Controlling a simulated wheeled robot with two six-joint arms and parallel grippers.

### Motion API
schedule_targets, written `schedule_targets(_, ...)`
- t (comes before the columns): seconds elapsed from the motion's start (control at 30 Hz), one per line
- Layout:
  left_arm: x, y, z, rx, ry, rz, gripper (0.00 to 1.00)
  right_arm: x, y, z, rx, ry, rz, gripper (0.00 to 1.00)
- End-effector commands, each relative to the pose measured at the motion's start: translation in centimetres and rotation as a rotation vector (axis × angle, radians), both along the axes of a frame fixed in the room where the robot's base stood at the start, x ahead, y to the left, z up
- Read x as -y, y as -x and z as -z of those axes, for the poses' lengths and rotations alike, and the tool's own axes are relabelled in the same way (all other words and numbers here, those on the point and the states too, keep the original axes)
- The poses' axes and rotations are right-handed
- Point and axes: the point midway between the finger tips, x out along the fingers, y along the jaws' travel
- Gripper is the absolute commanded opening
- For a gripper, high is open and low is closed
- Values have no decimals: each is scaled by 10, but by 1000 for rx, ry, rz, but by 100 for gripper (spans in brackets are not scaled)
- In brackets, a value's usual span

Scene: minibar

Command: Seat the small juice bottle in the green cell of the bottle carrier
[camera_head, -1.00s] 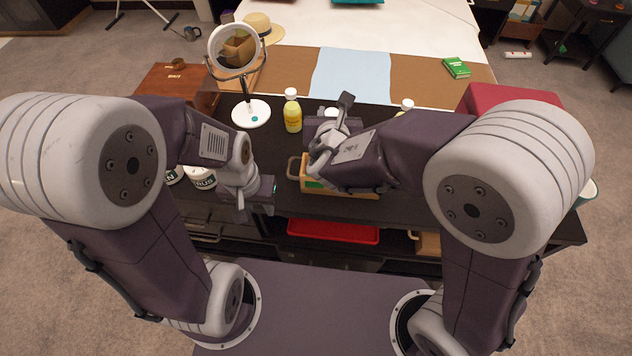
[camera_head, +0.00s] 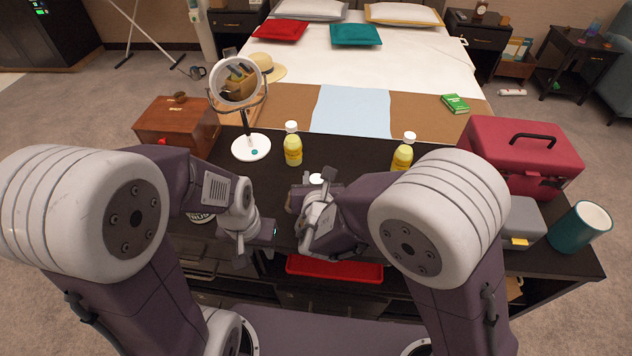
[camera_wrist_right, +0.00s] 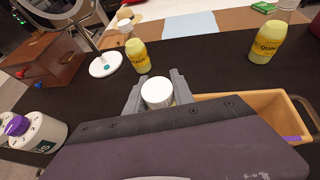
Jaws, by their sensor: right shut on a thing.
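My right gripper (camera_wrist_right: 157,93) is shut on the small juice bottle (camera_wrist_right: 157,90). Only its white cap and a little yellow below show between the fingers; the cap also shows in the head view (camera_head: 317,178). The bottle carrier (camera_wrist_right: 240,98) is a tan box just right of the gripper in the wrist view, with a purple patch on its near right part. My right arm hides the carrier in the head view, and its green cell is not visible. My left gripper (camera_head: 262,250) is empty-looking at the table's front left; its finger opening is unclear.
Two yellow bottles stand behind, left (camera_head: 293,148) and right (camera_head: 403,154). A round mirror (camera_head: 250,148) and wooden box (camera_head: 177,124) are at left. A white bottle with a purple cap (camera_wrist_right: 36,132) stands near left. A red case (camera_head: 520,155), grey box (camera_head: 522,220) and teal cup (camera_head: 581,228) are at right.

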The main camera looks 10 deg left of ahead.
Motion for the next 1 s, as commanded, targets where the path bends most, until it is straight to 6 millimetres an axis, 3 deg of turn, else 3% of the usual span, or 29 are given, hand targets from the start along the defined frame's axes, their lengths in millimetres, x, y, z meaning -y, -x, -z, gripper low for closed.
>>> schedule_targets(0.4, 0, 0, 6, 0, 0, 0, 36, 0, 0, 6, 3, -2, 0, 0)
schedule_targets(0.43, 0, 0, 5, 0, 0, 0, 36, 0, 0, 5, 1, -1, 0, 37)
schedule_targets(0.5, 0, 0, 4, 0, 0, 0, 36, 0, 0, 4, 1, -1, 0, 51)
schedule_targets(0.87, 0, 0, -3, 0, 0, 0, 36, 0, 0, -2, 1, -1, -1, 51)
schedule_targets(1.0, 0, 0, -4, 0, 0, 0, 36, 2, 21, -11, 2, -4, -4, 51)
